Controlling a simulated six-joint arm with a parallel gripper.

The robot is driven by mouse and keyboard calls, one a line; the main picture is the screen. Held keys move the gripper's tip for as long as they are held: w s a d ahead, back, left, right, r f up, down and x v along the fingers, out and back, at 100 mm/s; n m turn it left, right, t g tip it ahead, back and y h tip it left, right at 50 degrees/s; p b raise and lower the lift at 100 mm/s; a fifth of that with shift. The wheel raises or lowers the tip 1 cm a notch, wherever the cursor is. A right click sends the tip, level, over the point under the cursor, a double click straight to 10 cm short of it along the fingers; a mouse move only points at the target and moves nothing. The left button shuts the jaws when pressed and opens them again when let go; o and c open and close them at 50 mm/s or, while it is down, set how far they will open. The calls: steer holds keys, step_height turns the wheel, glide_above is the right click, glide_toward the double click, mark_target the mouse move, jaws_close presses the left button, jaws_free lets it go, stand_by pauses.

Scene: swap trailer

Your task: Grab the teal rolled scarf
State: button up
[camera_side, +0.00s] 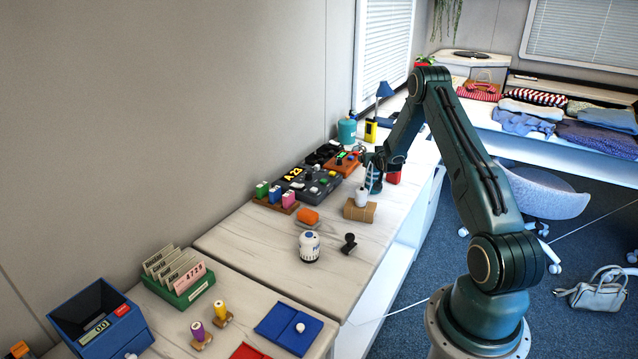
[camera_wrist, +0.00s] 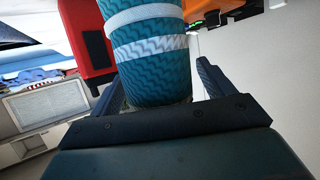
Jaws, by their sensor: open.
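The teal rolled scarf (camera_wrist: 152,60) fills the upper middle of the wrist view. It is a ribbed teal roll with pale bands around it. My gripper (camera_wrist: 160,88) is open, with one finger on each side of the scarf's near end. A gap shows between the scarf and the right finger; the left finger is close to it, and I cannot tell if they touch. In the side view my gripper (camera_side: 374,180) is low over the far part of the white counter, and it mostly hides the scarf there.
A red object (camera_wrist: 84,40) stands just left of the scarf in the wrist view. In the side view, an orange device (camera_side: 346,163) and a dark control box (camera_side: 308,185) lie left of my gripper. A brown block (camera_side: 360,210) sits in front.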

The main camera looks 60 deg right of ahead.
stand_by(0.4)
steer(key=c, duration=1.4)
steer(key=shift+r, duration=0.15)
step_height(320, 180, up, 20)
steer(key=shift+f, duration=0.1)
